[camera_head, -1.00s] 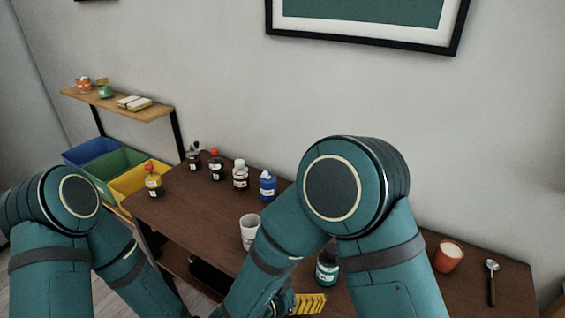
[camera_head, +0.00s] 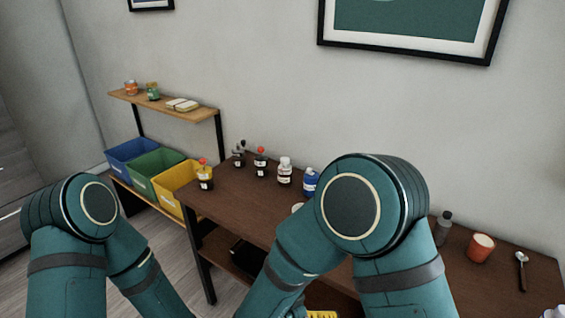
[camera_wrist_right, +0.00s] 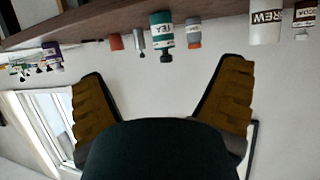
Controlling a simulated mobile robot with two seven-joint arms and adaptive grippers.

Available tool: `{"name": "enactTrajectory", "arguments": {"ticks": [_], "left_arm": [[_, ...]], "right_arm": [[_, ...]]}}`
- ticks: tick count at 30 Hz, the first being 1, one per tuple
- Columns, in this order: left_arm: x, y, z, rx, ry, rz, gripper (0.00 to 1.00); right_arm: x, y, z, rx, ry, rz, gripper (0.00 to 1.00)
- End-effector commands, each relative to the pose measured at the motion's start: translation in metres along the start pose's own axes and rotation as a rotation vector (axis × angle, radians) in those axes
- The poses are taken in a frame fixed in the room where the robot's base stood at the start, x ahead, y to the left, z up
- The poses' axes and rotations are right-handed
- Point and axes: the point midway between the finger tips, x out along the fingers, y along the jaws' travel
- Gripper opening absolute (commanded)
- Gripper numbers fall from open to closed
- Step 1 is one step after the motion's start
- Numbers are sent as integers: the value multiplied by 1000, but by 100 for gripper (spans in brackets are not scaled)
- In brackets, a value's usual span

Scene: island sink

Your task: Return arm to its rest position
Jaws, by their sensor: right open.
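My right arm (camera_head: 378,215) is bent, its elbow high over the dark brown table (camera_head: 245,207). Only a yellow bit of my right gripper shows at the bottom edge of the head view. In the right wrist view, my right gripper (camera_wrist_right: 162,85) has its two yellow-brown fingers wide apart with nothing between them. My left arm (camera_head: 85,215) is bent at the left of the head view; its gripper is out of the picture.
Several small bottles (camera_head: 284,172) stand along the table's back. An orange cup (camera_head: 481,248) and a spoon (camera_head: 521,270) are at the right. Blue, green and yellow bins (camera_head: 172,180) stand left under a wooden shelf (camera_head: 165,105). The wrist view shows a teal bottle (camera_wrist_right: 162,32).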

Motion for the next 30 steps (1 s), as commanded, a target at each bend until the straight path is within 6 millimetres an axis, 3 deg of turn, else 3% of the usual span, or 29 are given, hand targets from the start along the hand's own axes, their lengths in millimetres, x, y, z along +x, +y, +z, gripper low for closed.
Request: {"name": "enactTrajectory", "arguments": {"ticks": [6,14,21,27,30], "left_arm": [[0,0,0,1,0,0,97],[0,0,0,-1,0,0,97],[0,0,0,0,0,0,97],[0,0,0,0,0,0,97],[0,0,0,0,0,0,97]], "right_arm": [[46,-16,34,0,-193,-175,92],[77,-14,92,-70,-529,-421,92],[68,32,149,-221,-897,-619,92],[51,73,173,-336,-1094,-705,92],[46,83,177,-364,-1136,-723,92]]}}
